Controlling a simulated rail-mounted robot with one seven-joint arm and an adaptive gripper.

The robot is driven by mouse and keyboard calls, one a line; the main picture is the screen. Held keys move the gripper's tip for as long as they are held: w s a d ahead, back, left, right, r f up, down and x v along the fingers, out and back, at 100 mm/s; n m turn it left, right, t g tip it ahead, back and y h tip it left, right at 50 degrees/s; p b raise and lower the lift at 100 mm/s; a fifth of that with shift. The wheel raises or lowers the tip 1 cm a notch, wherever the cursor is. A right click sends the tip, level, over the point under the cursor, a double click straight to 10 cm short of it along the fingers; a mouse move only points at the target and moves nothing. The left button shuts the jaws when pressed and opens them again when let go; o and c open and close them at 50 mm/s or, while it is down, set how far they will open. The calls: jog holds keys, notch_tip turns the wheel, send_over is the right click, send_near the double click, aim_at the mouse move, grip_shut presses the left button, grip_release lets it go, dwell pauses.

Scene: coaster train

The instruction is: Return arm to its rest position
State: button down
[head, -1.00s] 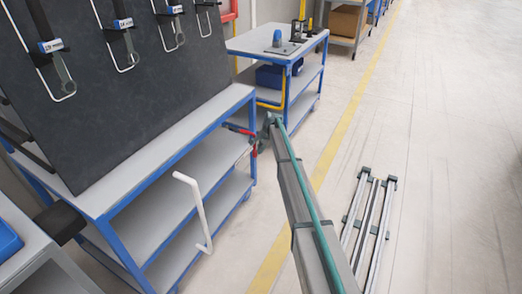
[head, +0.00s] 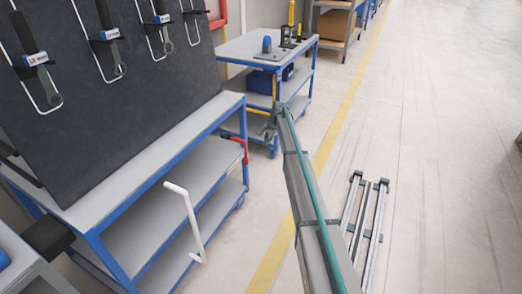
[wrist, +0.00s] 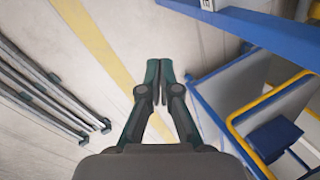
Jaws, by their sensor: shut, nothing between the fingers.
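My gripper (wrist: 159,80) shows in the wrist view with its two dark fingers together and nothing between them. It hangs over the pale floor, between a yellow floor line (wrist: 103,42) and the blue-framed trolley (wrist: 207,73). In the head view my arm stretches forward over the floor, to the right of the tool bench (head: 208,165). The gripper is small there, at the arm's far end, and its fingers cannot be made out clearly.
A white handle (head: 187,215) sticks out from the bench. A farther trolley (head: 240,50) stands beyond. Metal rails (head: 367,215) lie on the floor at right. Floor farther right is clear.

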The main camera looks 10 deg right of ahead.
jog(key=shift+w+d+r, duration=0.35)
jog(key=shift+d+r, duration=0.35)
jog(key=shift+r, duration=0.1)
jog(key=s+a+f+n+g+h+p, duration=0.1)
jog(key=s+a+f+n, duration=0.15)
jog(key=s+f, duration=0.85)
jog(key=s+a+f+n+g+p, duration=0.1)
jog(key=s+f+n+g+p, duration=0.15)
jog(key=s, duration=1.65)
jog(key=s+a+f+n+g+h+p, duration=0.15)
jog(key=s+f+n, duration=0.4)
jog(key=s, duration=0.95)
jog(key=s+a+g+p, duration=0.3)
jog(key=s+g+p, duration=0.1)
jog(key=s, duration=3.8)
jog(key=shift+s+a+f+n+g+p, duration=0.15)
jog(key=shift+s+f+n+g+p, duration=0.15)
jog(key=shift+p, duration=0.25)
jog(key=shift+w, duration=0.1)
